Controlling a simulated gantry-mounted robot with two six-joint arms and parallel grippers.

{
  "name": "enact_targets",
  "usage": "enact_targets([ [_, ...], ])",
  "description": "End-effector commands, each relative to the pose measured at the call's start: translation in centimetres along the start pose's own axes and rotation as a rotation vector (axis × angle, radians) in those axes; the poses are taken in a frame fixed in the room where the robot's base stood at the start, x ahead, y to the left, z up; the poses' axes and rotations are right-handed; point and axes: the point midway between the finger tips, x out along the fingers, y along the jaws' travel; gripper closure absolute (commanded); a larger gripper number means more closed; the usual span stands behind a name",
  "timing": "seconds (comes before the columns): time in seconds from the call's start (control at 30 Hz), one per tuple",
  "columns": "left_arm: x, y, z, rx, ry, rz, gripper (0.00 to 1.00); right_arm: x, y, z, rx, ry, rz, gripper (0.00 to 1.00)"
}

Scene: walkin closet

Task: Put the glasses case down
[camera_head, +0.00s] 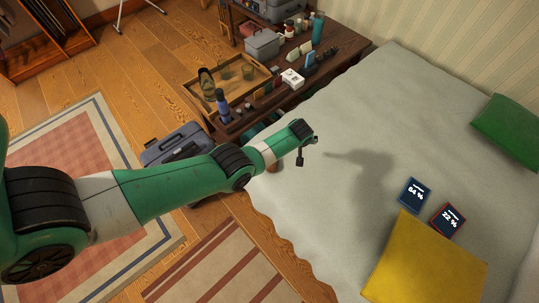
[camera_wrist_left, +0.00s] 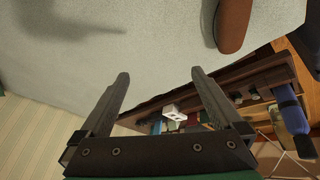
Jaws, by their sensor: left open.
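My left gripper (camera_head: 302,143) is above the near-left edge of the bed in the head view. In the left wrist view its two fingers (camera_wrist_left: 160,74) are spread apart with nothing between them. A brown, rounded, elongated object (camera_wrist_left: 234,24), which looks like the glasses case, lies at the bed's edge in the left wrist view, apart from the fingers. Its top end is cut off by the picture. In the head view only a small brown bit (camera_head: 273,167) shows below my left arm, mostly hidden. My right gripper is in neither view.
The bed (camera_head: 330,215) has wide clear room. A yellow cushion (camera_head: 425,262), two small dark cards reading "64 %" (camera_head: 412,194) and "22 %" (camera_head: 447,220), and a green pillow (camera_head: 508,131) lie on it. A crowded wooden table (camera_head: 347,47) stands behind; a grey case (camera_head: 178,143) is on the floor.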

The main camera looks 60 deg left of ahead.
Motion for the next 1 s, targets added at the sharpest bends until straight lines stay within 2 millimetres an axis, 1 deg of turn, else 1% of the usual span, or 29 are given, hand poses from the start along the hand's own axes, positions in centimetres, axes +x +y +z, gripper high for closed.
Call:
enact_targets([
  [0.03,1.7,-4.2,1.5,-0.011,-0.056,-0.087,0.0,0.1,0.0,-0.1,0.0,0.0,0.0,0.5],
  [0.1,3.2,-8.9,3.1,-0.033,-0.115,-0.176,0.0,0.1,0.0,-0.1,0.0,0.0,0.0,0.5],
  [0.13,3.5,-10.4,3.4,-0.046,-0.133,-0.201,0.0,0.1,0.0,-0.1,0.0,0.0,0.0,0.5],
  [0.17,3.7,-11.7,3.3,-0.065,-0.141,-0.219,0.0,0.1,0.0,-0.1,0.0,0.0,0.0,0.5],
  [0.2,3.8,-12.6,2.5,-0.089,-0.136,-0.223,0.0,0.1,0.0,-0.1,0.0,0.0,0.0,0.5],
  [0.3,3.9,-13.4,1.9,-0.109,-0.133,-0.229,0.0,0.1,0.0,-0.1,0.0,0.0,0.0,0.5],
  [0.43,4.4,-13.4,2.1,-0.107,-0.133,-0.228,0.0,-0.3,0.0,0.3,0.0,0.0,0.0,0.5],
  [0.57,6.0,-13.7,2.5,-0.107,-0.133,-0.227,0.0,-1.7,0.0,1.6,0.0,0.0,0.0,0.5],
  [0.7,8.4,-14.2,2.9,-0.108,-0.132,-0.226,0.0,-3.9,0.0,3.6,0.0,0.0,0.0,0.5],
  [0.8,9.8,-14.5,3.0,-0.108,-0.132,-0.226,0.0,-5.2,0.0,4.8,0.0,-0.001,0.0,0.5],
  [0.9,10.4,-14.6,3.0,-0.107,-0.132,-0.225,0.0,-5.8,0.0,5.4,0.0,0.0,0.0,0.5],
  [1.0,10.2,-14.6,2.8,-0.106,-0.132,-0.225,0.0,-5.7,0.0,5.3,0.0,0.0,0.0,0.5],
])
